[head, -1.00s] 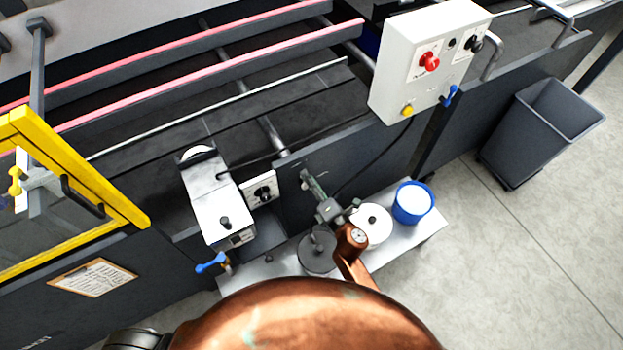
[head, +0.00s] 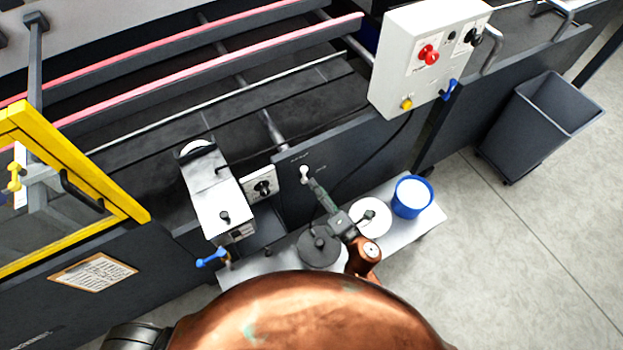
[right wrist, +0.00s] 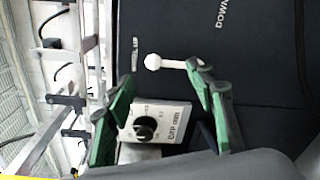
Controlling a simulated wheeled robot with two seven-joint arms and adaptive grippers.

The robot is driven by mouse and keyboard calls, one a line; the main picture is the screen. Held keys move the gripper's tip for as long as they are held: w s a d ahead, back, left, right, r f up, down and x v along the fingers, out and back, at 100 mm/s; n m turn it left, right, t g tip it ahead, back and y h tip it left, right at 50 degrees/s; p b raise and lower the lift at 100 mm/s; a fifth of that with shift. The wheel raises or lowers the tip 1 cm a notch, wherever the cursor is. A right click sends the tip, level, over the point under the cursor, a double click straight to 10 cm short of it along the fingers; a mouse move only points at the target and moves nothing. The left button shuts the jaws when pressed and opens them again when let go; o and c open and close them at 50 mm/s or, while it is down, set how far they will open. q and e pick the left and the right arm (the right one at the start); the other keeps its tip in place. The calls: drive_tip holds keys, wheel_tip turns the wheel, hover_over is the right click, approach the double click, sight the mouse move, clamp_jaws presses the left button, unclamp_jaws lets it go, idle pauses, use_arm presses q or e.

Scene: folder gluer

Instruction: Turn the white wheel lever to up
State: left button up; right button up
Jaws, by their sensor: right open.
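The white wheel lever (right wrist: 170,63) is on the dark machine panel in the right wrist view, its round knob at the left and its stem running right. Its knob is beside the "WHEEL UP" label, and the "DOWN" label is further right and higher. In the head view the lever (head: 304,173) is a small white shape just beyond my right gripper (head: 313,187). In the right wrist view the right gripper (right wrist: 159,77) is open, with green fingers. One fingertip is at the lever's right end; I cannot tell whether it touches. My left gripper is not in view.
A dial box (head: 262,188) and a white device (head: 222,205) stand left of the lever. A shelf (head: 405,232) below holds a blue tub (head: 412,197) and round discs. A control box (head: 425,65) is at the upper right.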

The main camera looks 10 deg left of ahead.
drive_tip(key=v, duration=0.5)
drive_tip(key=shift+s+d, duration=0.1)
drive_tip(key=shift+f, duration=0.1)
idle(0.3)
